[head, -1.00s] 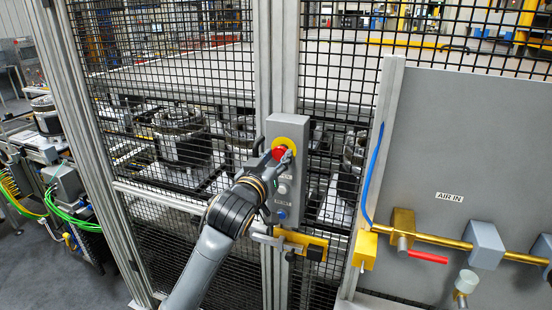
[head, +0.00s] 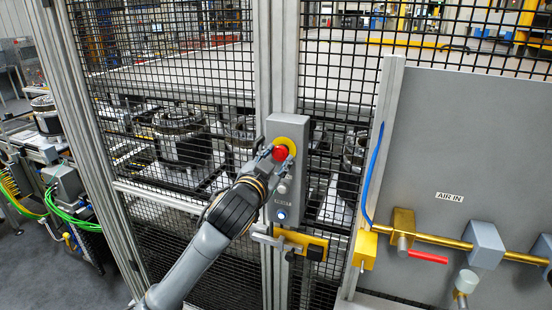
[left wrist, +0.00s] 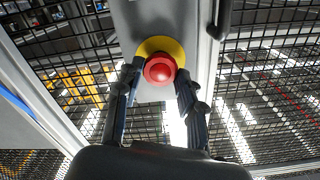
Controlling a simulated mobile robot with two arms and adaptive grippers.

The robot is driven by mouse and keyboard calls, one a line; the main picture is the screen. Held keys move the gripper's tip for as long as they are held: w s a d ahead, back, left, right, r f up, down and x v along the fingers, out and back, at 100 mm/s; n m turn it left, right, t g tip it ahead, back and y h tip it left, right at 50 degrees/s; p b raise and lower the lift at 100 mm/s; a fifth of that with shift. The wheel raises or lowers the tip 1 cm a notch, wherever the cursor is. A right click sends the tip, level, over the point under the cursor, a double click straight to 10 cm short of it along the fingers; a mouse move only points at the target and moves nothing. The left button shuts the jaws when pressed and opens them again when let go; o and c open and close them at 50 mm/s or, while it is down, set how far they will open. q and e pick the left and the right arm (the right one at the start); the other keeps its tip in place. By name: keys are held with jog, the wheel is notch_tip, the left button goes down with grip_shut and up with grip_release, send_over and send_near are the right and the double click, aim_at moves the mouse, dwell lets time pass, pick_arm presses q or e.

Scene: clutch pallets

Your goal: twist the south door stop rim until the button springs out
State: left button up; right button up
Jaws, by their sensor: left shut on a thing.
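The red stop button (head: 281,153) sits on a yellow round plate (head: 289,136) on the grey control box (head: 287,126) on the fence post. My left gripper (head: 275,156) is at the button, coming from below left. In the left wrist view the red button (left wrist: 160,69) lies between the two dark fingertips, with the yellow plate (left wrist: 160,46) behind it. The left gripper is shut on the button's rim. Lower on the box are a grey knob (head: 283,187) and a small blue button (head: 281,214) with a bright centre. My right gripper is out of view.
A yellow door latch (head: 302,243) sits just below the box. Black mesh fence stands on both sides. At right a grey panel (head: 470,140) carries a brass air pipe with a red lever (head: 428,256). Clutch parts (head: 180,140) stand behind the mesh.

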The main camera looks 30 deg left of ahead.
pick_arm(q)
jog(key=shift+m, duration=0.5)
jog(key=o, duration=0.9)
jog(key=shift+c, duration=0.2)
jog(key=o, duration=0.3)
jog(key=shift+w, duration=0.1)
jog(key=shift+w+a+f, duration=0.1)
jog(key=v, duration=0.7)
jog(key=shift+s, duration=0.25)
